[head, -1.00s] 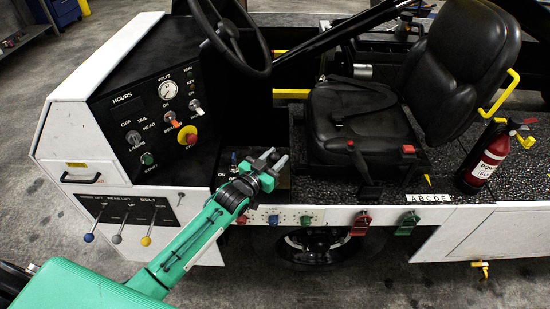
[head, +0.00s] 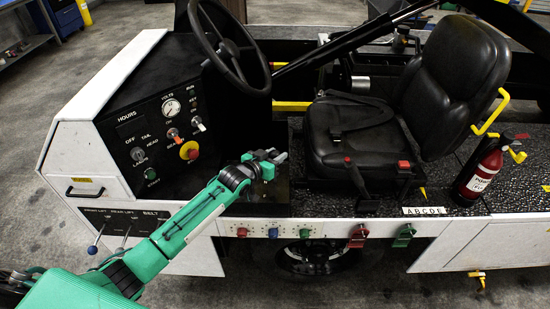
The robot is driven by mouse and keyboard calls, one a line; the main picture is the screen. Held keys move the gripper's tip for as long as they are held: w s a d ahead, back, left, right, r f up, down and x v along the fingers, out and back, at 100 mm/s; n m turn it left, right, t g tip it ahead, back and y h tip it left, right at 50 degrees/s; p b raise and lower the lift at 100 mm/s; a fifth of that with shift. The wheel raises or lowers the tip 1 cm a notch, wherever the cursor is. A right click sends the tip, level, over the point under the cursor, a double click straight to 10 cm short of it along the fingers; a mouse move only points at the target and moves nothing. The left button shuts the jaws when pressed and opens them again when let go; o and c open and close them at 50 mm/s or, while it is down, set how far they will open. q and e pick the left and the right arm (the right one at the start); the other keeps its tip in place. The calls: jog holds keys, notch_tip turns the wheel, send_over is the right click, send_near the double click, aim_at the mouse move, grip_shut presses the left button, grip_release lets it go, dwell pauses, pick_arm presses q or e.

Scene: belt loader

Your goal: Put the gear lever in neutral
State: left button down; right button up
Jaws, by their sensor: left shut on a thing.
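My left gripper (head: 270,160) reaches over the side sill to the footwell, between the black dash panel and the driver's seat. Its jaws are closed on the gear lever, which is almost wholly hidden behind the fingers. I cannot read the lever's position or see any gear marks. My right gripper is out of view.
The steering wheel (head: 232,62) stands above and left of my gripper, and the black seat (head: 350,140) is to its right. The dash panel carries a red and yellow stop button (head: 189,151). Belt levers (head: 95,243) and a fire extinguisher (head: 481,172) flank the sill.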

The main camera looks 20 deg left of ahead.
pick_arm(q)
jog(key=c, duration=1)
grip_release()
jog(key=shift+s+a, duration=0.25)
jog(key=shift+s, duration=0.35)
jog(key=shift+b+v, duration=1.9)
jog(key=shift+v, duration=4.35)
jog(key=shift+r, duration=0.1)
